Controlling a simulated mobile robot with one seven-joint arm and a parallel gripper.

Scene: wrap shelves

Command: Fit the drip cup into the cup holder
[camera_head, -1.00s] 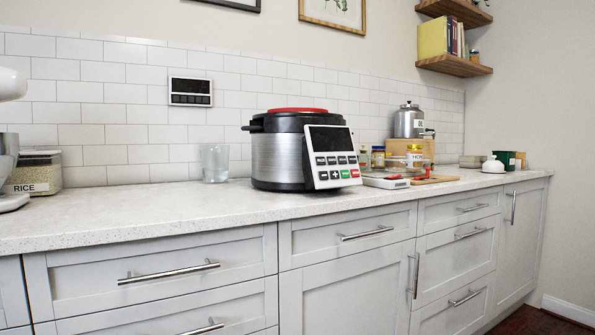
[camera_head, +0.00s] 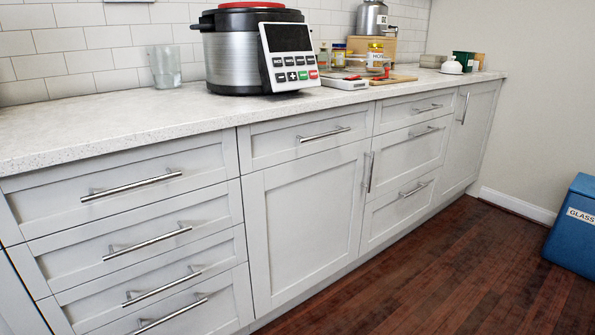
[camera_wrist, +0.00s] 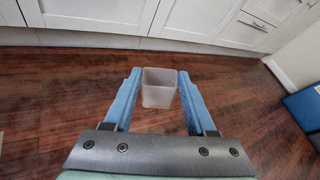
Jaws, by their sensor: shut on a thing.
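The drip cup (camera_wrist: 158,97) is a small, translucent, square-sided cup in the wrist view. My gripper (camera_wrist: 160,78) has its two blue fingers on either side of the cup and is shut on it, holding it above the wooden floor. My gripper is not in the head view. The multicooker (camera_head: 247,60), silver and black with a red lid top and a tilted control panel (camera_head: 288,60), stands on the counter. I cannot make out a cup holder on its visible sides.
The pale counter (camera_head: 110,120) is clear at its front left; a clear glass (camera_head: 165,67) stands left of the cooker. A scale (camera_head: 345,83), jars and a board (camera_head: 393,79) lie to its right. Drawer handles (camera_head: 131,186) stick out. A blue glass bin (camera_head: 575,225) stands on the floor.

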